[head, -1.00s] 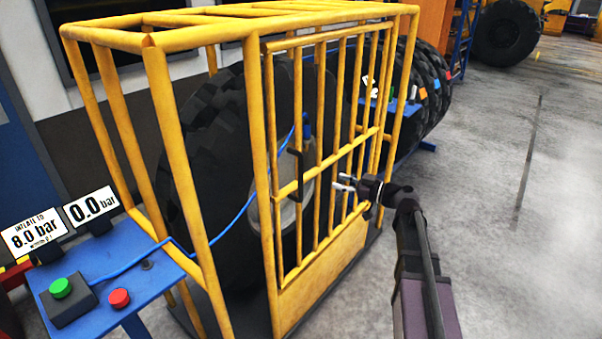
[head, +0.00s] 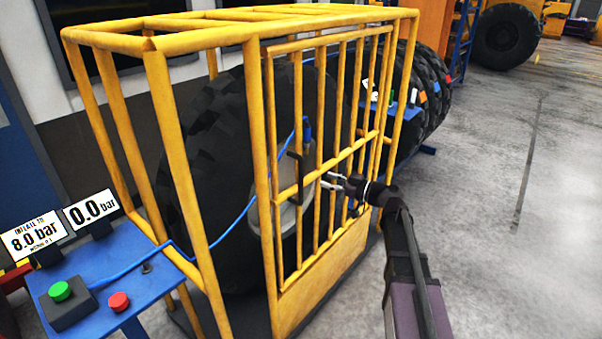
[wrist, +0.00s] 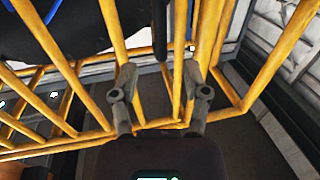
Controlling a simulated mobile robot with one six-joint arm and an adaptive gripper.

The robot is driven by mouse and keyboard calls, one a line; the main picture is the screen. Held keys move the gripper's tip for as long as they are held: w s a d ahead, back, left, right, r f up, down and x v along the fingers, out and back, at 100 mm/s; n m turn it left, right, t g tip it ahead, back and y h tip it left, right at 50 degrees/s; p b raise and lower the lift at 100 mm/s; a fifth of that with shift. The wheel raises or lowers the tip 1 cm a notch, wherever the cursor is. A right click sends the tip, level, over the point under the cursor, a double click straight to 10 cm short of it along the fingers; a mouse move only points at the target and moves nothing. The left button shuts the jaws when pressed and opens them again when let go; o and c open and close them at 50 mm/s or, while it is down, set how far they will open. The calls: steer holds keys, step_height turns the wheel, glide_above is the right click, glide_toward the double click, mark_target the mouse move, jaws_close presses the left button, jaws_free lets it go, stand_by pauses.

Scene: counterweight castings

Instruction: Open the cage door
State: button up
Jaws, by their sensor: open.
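The cage door (head: 325,225) is a yellow barred panel in the front of the yellow cage. It looks shut in its frame. A black upright bar handle (head: 294,178) is on the door's left side. My gripper (head: 330,181) is open and empty, in front of the door bars and just right of the handle. In the wrist view my gripper's two fingers (wrist: 158,75) are spread apart. A dark bar, probably the handle (wrist: 159,30), shows beyond and between them, and I see no contact with it.
A big black tyre (head: 205,170) with a blue air hose is inside the cage. A blue stand (head: 150,295) with green and red buttons and two readout signs is at the left. Other tyres stand behind. The grey floor (head: 500,240) at the right is clear.

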steer(key=x, duration=0.9)
steer(key=shift+a, duration=0.3)
steer(key=shift+w, duration=0.1)
jaws_close()
